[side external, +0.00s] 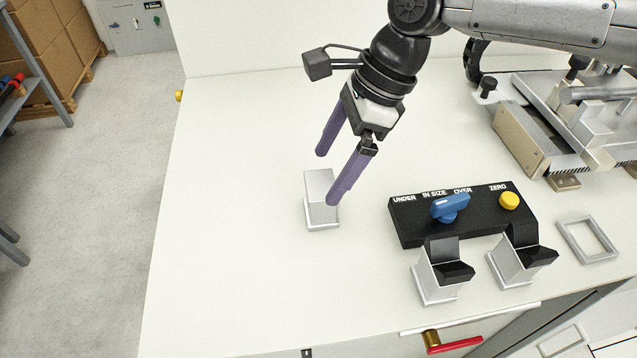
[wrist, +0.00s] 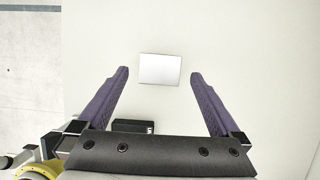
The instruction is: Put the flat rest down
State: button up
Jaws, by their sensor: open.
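The flat rest appears to be the light grey block (side external: 320,198) with a flat top and a slightly wider foot. It stands upright on the white bench. In the wrist view its flat top (wrist: 160,69) shows between and beyond my fingertips. My gripper (side external: 340,178) has two long purple fingers, spread open, with nothing between them that I can see held. In the side view the near fingertip overlaps the block's right edge; I cannot tell whether they touch. The gripper is tilted, above the block.
A black panel (side external: 405,222) with a blue knob (side external: 450,207) and a yellow button (side external: 509,200) lies to the right. Two grey stands with black tops (side external: 440,285) are in front of it. A square frame (side external: 588,240) and a metal machine (side external: 570,120) are farther right. The bench's left side is clear.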

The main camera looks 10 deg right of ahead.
jog(key=shift+v, duration=2.35)
jog(key=s+d+r+n+t+h, duration=0.1)
jog(key=s+d+r+n+t, duration=0.2)
jog(key=d, duration=0.9)
jog(key=s+d+r+n, duration=0.25)
jog(key=d+n, duration=0.25)
jog(key=d, duration=0.7)
jog(key=s+d+f+n+t+h, duration=0.1)
jog(key=s+d+f+n, duration=0.3)
jog(key=s+d, duration=0.4)
jog(key=s+d+f+n+t+h, duration=0.1)
jog(key=s+d+f+n+h, duration=0.1)
jog(key=s+d+f+n, duration=0.2)
jog(key=s+d+n, duration=0.2)
jog(key=s+d, duration=0.2)
jog(key=s, duration=0.1)
jog(key=shift+f+t+h, duration=0.15)
jog(key=shift+t+h, duration=0.15)
